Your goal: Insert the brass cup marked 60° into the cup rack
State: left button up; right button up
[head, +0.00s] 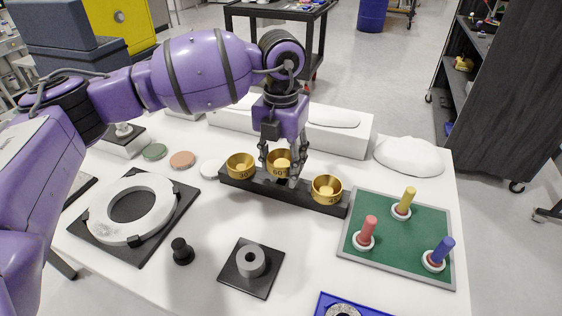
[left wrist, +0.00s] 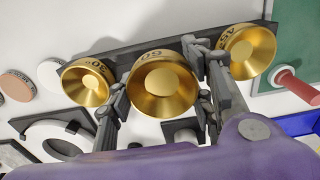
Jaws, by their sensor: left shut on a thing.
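The brass cup marked 60° (head: 280,158) is between the fingers of my left gripper (head: 282,160), which is shut on it. It also shows large in the left wrist view (left wrist: 163,85), a finger on each side. The cup is upright over the middle of the black cup rack (head: 302,192), between the two other cups, and sits higher than them. How much gap lies under it is hidden. The brass cup marked 30° (head: 240,165) sits in the rack's left end. The cup marked 45° (head: 326,189) sits in its right end. My right gripper is not in view.
A green board with coloured pegs (head: 388,261) lies at right. A white ring (head: 100,214) on a black plate is at left. A small black knob (head: 182,252) and a grey ring on a square plate (head: 251,262) stand in front. White blocks (head: 340,138) stand behind the rack.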

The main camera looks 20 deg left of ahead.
aim_at(281, 164)
pick_arm(q)
jog(key=shift+r+p, duration=0.1)
jog(key=shift+p, duration=0.5)
dwell(1.6)
jog(key=shift+f+b, duration=0.4)
jog(key=shift+f, duration=1)
jog(key=o, duration=1.4)
jog(key=shift+f, duration=0.1)
notch_tip(281, 164, up, 12)
jog(key=shift+r, duration=0.1)
